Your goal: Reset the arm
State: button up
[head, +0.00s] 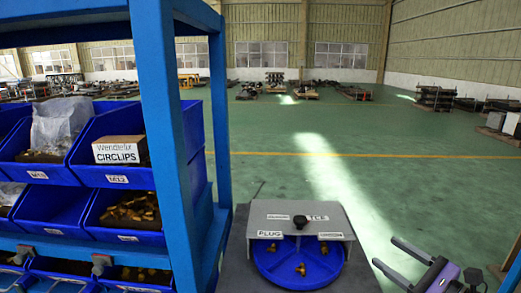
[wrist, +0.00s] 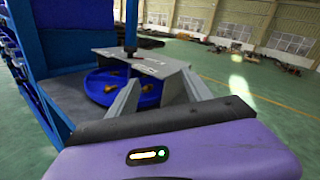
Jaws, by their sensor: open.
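My gripper (head: 385,251) is at the lower right of the head view, with two grey fingers apart and nothing between them. Its purple body (head: 438,274) is behind the fingers. In the wrist view my gripper (wrist: 162,82) points toward a grey stand with a blue round tray (wrist: 148,98). In the head view the gripper is right of that stand, apart from it in the picture.
A grey cover plate (head: 281,212) with a black knob (head: 300,221) stands over part of the blue tray (head: 280,268), which holds brass pieces (head: 300,269). A blue rack (head: 165,120) with parts bins (head: 125,210) is at left. Green floor (head: 400,190) is open beyond.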

jog(key=s+d+f+n+t+h, duration=0.1)
jog(key=s+d+f+n+h, duration=0.4)
jog(key=s+f+n+h, duration=0.6)
jog(key=s+a+r+n, duration=0.1)
jog(key=s+a+n, duration=0.3)
jog(key=s, duration=0.8)
jog(key=s+a+r+n+g+y, duration=0.1)
jog(key=s+a+n, duration=0.4)
jog(key=s, duration=0.6)
jog(key=s+a+r+n, duration=0.1)
jog(key=s+a+n, duration=0.4)
jog(key=s, duration=0.7)
jog(key=a, duration=0.2)
jog(key=shift+s+a+r+y, duration=0.35)
jog(key=shift+r+y, duration=0.05)
jog(key=shift+a, duration=0.1)
